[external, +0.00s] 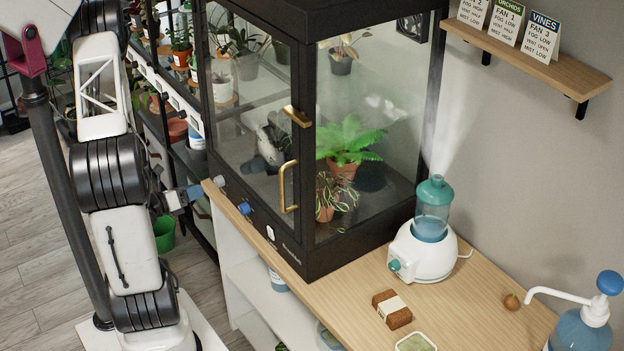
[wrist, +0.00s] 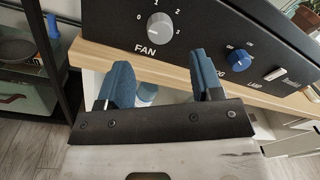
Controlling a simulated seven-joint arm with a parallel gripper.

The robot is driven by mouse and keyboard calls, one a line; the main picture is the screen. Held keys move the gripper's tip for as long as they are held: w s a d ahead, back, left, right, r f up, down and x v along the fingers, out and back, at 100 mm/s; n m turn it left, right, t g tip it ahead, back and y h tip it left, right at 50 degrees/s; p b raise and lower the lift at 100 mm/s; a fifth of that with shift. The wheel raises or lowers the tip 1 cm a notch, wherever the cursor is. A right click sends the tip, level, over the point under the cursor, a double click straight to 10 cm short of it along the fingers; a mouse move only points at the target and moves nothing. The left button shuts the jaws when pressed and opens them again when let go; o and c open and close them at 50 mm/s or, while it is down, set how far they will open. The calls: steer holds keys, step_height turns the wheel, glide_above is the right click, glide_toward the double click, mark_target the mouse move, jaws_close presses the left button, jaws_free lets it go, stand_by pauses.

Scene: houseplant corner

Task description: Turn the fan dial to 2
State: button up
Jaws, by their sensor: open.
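The fan dial (wrist: 160,27) is a round pale grey knob on the black front panel in the wrist view. FAN is printed below it and the numbers 0 to 3 run around it. Its pointer is too faint for me to read the setting. In the external view the dial (external: 220,181) is a small pale spot on the glass cabinet's lower panel. My gripper (wrist: 160,65) is open and empty, its two blue fingers spread below the dial and not touching it. In the external view my gripper (external: 193,195) is at the cabinet's left front.
A blue knob (wrist: 239,61) and a lamp switch (wrist: 275,74) sit right of the dial. The wooden counter edge (wrist: 100,55) runs under the panel. The cabinet's brass handle (external: 288,187) juts out above. Instruction cards (external: 507,20) stand on the wall shelf.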

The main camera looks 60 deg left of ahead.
mark_target(216, 183)
steer(key=shift+w+d, duration=0.2)
steer(key=shift+w, duration=3.15)
steer(key=c, duration=0.9)
